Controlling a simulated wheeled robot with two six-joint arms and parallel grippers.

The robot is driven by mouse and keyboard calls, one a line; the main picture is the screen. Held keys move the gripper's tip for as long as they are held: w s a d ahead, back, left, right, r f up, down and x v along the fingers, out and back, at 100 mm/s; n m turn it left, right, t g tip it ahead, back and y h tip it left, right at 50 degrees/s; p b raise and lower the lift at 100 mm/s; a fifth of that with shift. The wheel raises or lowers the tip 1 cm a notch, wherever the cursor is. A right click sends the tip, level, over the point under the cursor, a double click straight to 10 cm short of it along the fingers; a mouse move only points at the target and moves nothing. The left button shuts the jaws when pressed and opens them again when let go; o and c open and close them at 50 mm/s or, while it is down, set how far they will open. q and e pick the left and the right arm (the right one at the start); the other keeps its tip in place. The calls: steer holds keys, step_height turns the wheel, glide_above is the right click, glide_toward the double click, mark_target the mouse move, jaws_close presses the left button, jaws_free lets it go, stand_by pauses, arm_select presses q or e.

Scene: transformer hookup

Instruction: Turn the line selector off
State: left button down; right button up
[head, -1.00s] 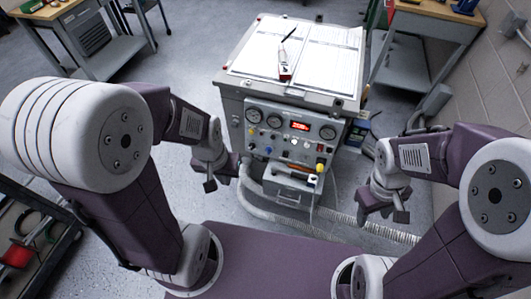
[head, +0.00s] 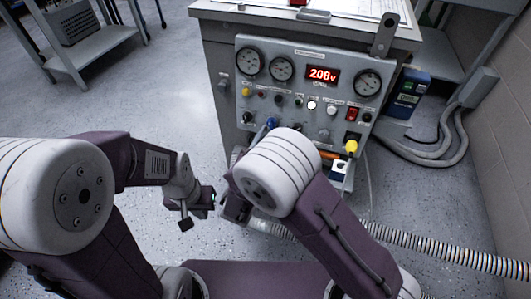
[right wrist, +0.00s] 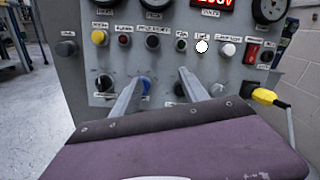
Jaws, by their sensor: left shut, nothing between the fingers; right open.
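The grey control panel (head: 300,62) stands ahead with gauges, a red 208v display (head: 322,75), buttons and knobs. In the right wrist view a black rotary knob (right wrist: 104,83) with a pale mark and a blue knob (right wrist: 147,85) sit in its lower row. Labels are too small to read, so I cannot tell which is the line selector. My right gripper (right wrist: 160,76) is open and empty, pointing at that row; the blue knob appears between its fingers, close to the left one. My left gripper (head: 198,208) is shut and empty, left of the panel.
A red rocker switch (head: 352,113) and a yellow plug-like part (head: 351,147) are at the panel's right. A ribbed hose (head: 430,250) runs along the floor at right. A grey shelf cart (head: 75,45) stands at back left. The floor at left is clear.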

mark_target(270, 127)
steer(key=s+a+f+n+y+b, duration=0.1)
steer(key=s+a+f+b, duration=0.15)
steer(key=f, duration=0.25)
steer(key=shift+y, duration=0.3)
steer(key=b+x, duration=0.1)
steer(key=x, duration=0.2)
steer(key=b+x, duration=0.1)
steer(key=x, duration=0.2)
steer(key=b+x, duration=0.1)
steer(key=x, duration=0.2)
steer(key=shift+w+a+r+b, duration=0.3)
steer(key=shift+w+b, duration=0.05)
arm_select(q)
step_height(270, 127, down, 8)
steer(key=shift+f, duration=0.2)
